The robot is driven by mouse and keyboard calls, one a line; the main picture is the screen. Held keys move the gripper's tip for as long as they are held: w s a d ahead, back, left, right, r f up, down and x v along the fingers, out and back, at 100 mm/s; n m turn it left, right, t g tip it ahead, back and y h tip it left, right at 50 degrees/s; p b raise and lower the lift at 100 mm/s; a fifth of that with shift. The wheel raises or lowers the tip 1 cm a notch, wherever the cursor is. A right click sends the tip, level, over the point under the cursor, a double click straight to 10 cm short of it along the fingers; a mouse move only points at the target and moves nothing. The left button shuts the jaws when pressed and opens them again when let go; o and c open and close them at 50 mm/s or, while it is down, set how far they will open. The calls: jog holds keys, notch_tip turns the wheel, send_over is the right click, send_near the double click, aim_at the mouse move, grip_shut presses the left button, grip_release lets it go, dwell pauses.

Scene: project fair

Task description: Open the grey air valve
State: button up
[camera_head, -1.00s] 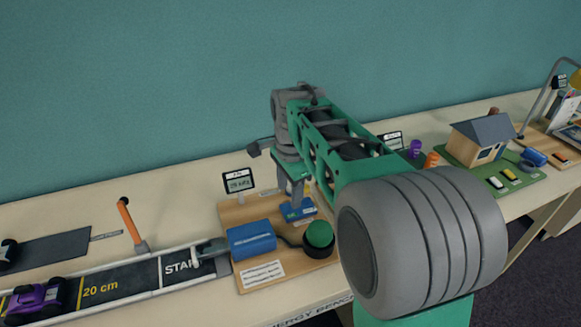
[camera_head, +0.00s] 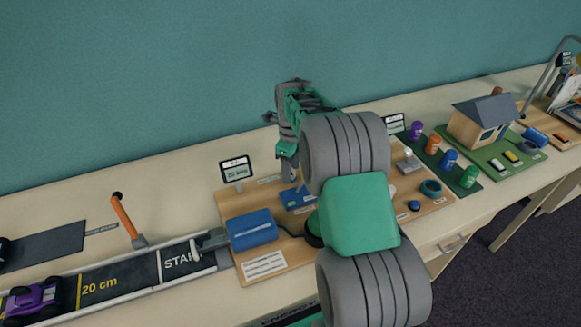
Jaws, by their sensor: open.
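I cannot make out a grey air valve for certain; my arm hides part of the wooden board (camera_head: 231,204). A blue cylinder (camera_head: 251,230) lies on this board, with a grey fitting (camera_head: 212,239) at its left end by the track. A dark hose runs right from the cylinder and goes behind my arm. A blue piece (camera_head: 297,196) with a white label sits on the board just below my gripper (camera_head: 289,174). My gripper points down above the back of the board, its jaws open. Whether it touches anything is unclear.
A small display (camera_head: 237,171) stands at the board's back left. A track (camera_head: 125,283) with a purple car (camera_head: 34,300) and an orange lever (camera_head: 125,217) lie left. Coloured canisters and a model house (camera_head: 482,122) stand right. The wall is close behind.

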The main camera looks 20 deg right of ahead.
grip_shut()
dwell(0.5)
